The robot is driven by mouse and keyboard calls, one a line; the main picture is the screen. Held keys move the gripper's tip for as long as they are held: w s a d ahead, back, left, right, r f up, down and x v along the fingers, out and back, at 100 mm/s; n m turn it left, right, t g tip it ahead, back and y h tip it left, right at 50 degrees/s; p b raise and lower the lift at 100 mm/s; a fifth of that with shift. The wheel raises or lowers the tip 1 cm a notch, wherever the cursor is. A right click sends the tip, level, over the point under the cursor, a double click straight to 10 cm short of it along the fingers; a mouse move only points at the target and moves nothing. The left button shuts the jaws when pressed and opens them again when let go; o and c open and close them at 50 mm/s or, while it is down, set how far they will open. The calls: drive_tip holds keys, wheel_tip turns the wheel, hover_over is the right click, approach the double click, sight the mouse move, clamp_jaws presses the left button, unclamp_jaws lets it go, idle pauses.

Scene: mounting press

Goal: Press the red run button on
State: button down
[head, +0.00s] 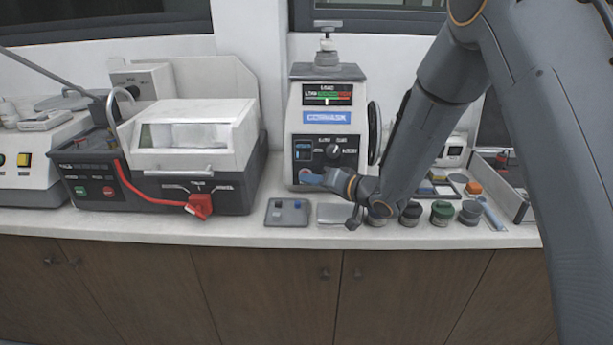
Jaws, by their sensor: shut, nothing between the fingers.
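The mounting press (327,110) stands upright at the middle of the counter, with a blue label and a dark control panel on its front. A small red button (304,172) shows at the lower left of that panel, partly hidden by my gripper. My gripper (310,180) is shut and empty, its tips pointing left at the lower edge of the panel, right by the red button. I cannot tell whether the tips touch the button or whether it is pressed in.
A cutting machine (190,140) with a white cover and red handle (200,205) stands left. A grey tray (287,212) lies in front of the press. Several small round jars, including a green-topped one (441,212), line the counter (240,232) at right, below my arm.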

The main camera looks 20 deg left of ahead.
idle(0.5)
drive_tip(key=shift+s+d+r+p, duration=0.1)
drive_tip(key=shift+s+p, duration=0.15)
drive_tip(key=shift+p, duration=0.05)
drive_tip(key=shift+s+d+r+p, duration=0.2)
drive_tip(key=shift+s+p, duration=0.3)
drive_tip(key=shift+s, duration=0.45)
drive_tip(key=shift+s+d+r+p, duration=0.2)
drive_tip(key=shift+s+p, duration=0.25)
drive_tip(key=shift+s, duration=0.55)
drive_tip(key=shift+s+d+r+p, duration=0.2)
drive_tip(key=shift+s+p, duration=0.3)
drive_tip(key=shift+s, duration=0.45)
drive_tip(key=shift+d, duration=0.1)
